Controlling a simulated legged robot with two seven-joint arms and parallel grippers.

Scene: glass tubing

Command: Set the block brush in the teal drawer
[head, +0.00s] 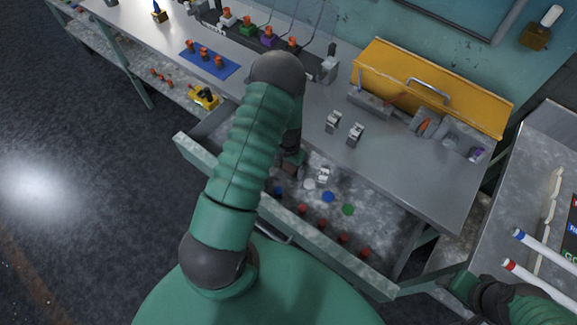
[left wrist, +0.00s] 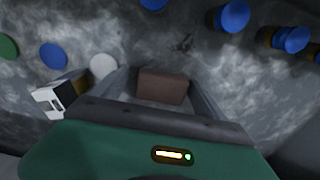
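The teal drawer (head: 193,153) is pulled out from under the workbench, with a worn grey inside. My left arm reaches down over it, and the left gripper (head: 291,163) is inside its outline, mostly hidden by the arm in the head view. In the left wrist view, the left gripper (left wrist: 163,90) has a finger on each side of a plain brown block, which I take as the block brush (left wrist: 162,86). Both fingers appear to touch it, close above the drawer floor. Its bristles are not visible. My right gripper (head: 470,288) is at the lower right, its fingers unclear.
The drawer holds red-topped pieces (head: 343,238), a blue disc (head: 327,197), a green disc (head: 348,209) and a small white-and-black piece (left wrist: 62,93). The bench (head: 400,165) carries a yellow bin (head: 440,85) and metal fittings. White tubes (head: 540,250) lie at the right.

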